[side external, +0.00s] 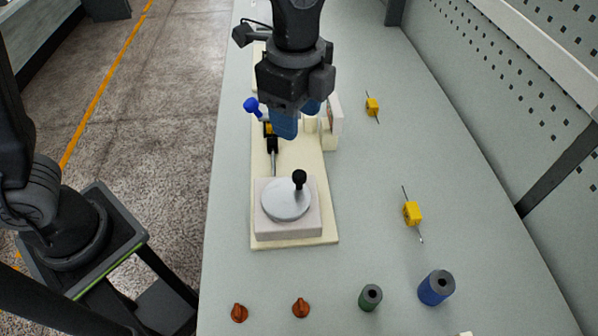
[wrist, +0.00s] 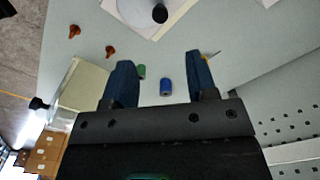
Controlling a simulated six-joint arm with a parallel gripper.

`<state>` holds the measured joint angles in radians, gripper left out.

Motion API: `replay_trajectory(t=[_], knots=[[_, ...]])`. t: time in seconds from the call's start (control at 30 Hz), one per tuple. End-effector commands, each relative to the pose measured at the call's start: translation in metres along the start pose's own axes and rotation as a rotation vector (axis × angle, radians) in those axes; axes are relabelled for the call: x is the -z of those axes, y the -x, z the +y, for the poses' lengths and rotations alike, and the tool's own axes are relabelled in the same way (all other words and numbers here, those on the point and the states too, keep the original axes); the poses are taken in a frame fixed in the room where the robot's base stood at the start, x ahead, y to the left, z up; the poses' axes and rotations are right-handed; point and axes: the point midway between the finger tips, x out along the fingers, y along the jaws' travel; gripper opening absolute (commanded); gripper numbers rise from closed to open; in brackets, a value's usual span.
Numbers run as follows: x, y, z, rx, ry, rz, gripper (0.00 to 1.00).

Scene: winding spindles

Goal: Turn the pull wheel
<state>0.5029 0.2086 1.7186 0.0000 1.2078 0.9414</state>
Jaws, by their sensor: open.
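The pull wheel (side external: 284,203), a silver disc with an upright black knob (side external: 300,178), sits on a pale block at the near end of the cream base plate (side external: 318,220). In the wrist view the wheel (wrist: 134,12) is cut off by the top edge, with its knob (wrist: 160,13) visible. My gripper (side external: 298,118) has blue fingers and hangs over the far part of the base plate, beyond the wheel and apart from it. In the wrist view my gripper (wrist: 160,72) is open, with nothing held between its fingers.
A blue-knobbed lever (side external: 253,105) and a cream upright part (side external: 334,115) stand close to my gripper. Two orange knobs (side external: 239,313) (side external: 301,307), a green spool (side external: 371,297) and a blue spool (side external: 437,287) stand nearer. Yellow pieces (side external: 412,213) (side external: 372,106) lie right. A perforated panel (side external: 540,70) borders the table.

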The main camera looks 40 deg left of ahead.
Motion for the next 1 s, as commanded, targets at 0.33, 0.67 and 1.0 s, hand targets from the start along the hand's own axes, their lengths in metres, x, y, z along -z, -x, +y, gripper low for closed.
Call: replay_trajectory(t=[0.33, 0.67, 1.0], knots=[[0.004, -0.041, 0.0, -0.011, -0.024, -0.008, 0.52], [0.003, -0.108, 0.001, -0.01, -0.022, -0.007, 0.52], [0.003, -0.139, 0.001, -0.006, -0.021, -0.004, 0.52]])
